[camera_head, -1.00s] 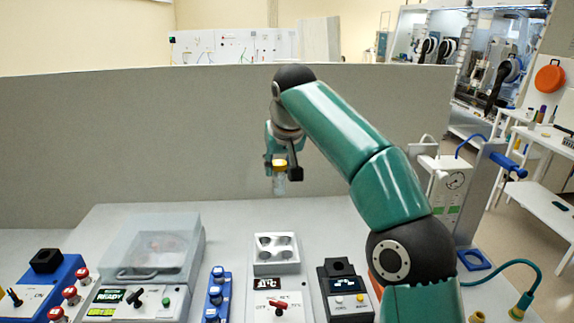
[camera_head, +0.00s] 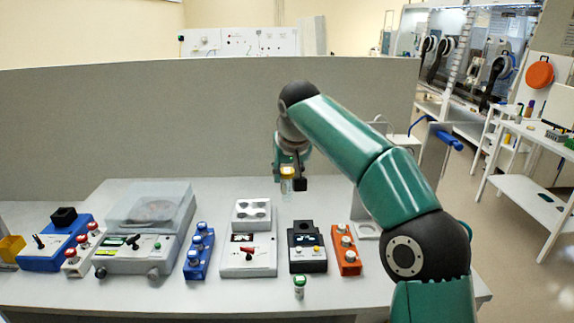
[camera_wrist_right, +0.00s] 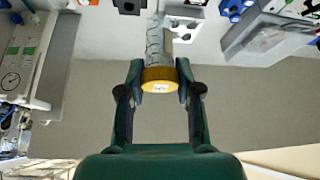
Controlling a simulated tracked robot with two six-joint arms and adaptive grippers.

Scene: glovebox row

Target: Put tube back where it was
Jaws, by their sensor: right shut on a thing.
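My right gripper (camera_head: 288,170) is shut on a clear tube (camera_head: 287,186) with a yellow cap (camera_head: 288,173). It holds the tube upright, cap up, in the air behind the white block and the black device. In the right wrist view the fingers (camera_wrist_right: 159,80) grip the yellow cap and the grey-looking tube body (camera_wrist_right: 156,42) extends beyond it. A blue rack (camera_head: 199,250) and an orange rack (camera_head: 345,250) hold capped tubes. A white rack (camera_head: 82,250) holds red-capped tubes. My left gripper is not in view.
A white block with several wells (camera_head: 249,232) and a black device (camera_head: 306,254) stand below the held tube. A green-capped tube (camera_head: 299,287) stands at the front. A lidded centrifuge (camera_head: 145,243) is at left. A grey panel (camera_head: 200,110) stands behind.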

